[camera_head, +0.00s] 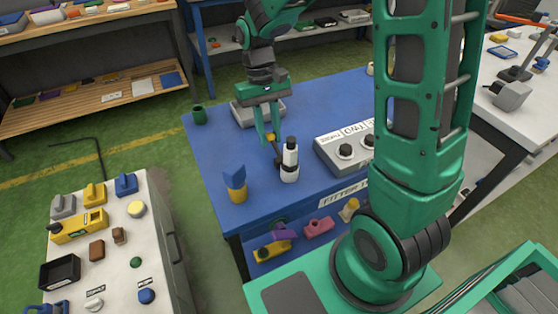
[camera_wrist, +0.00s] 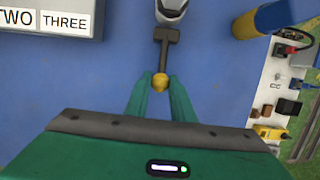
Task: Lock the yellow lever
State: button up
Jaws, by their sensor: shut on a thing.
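The lever is a dark arm (camera_wrist: 165,42) with a round yellow knob (camera_wrist: 160,82) at its near end. In the head view the lever (camera_head: 278,153) stands over the blue table beside a white and black post (camera_head: 290,160). In the wrist view its far end meets or passes close to this post (camera_wrist: 172,8); I cannot tell how they join. My gripper (camera_head: 269,134) points down and is shut on the yellow knob. The knob lies between the green fingertips (camera_wrist: 160,83) in the wrist view.
A yellow cylinder with a blue wedge top (camera_head: 236,185) stands left of the post. A grey box with dials and labels (camera_head: 345,150) is at the right. A grey tray (camera_head: 240,118) lies behind my gripper. A white bench (camera_head: 122,262) with several small parts is at the left.

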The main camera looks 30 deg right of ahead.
jog(key=shift+s+r, duration=0.15)
jog(key=shift+r, duration=0.45)
jog(key=shift+s+r, duration=0.35)
jog(key=shift+r, duration=0.3)
jog(key=shift+s+r, duration=0.35)
jog(key=shift+r, duration=0.05)
jog(key=shift+s+r, duration=0.25)
dwell(0.3)
jog(key=shift+s+r, duration=0.45)
jog(key=shift+s, duration=0.05)
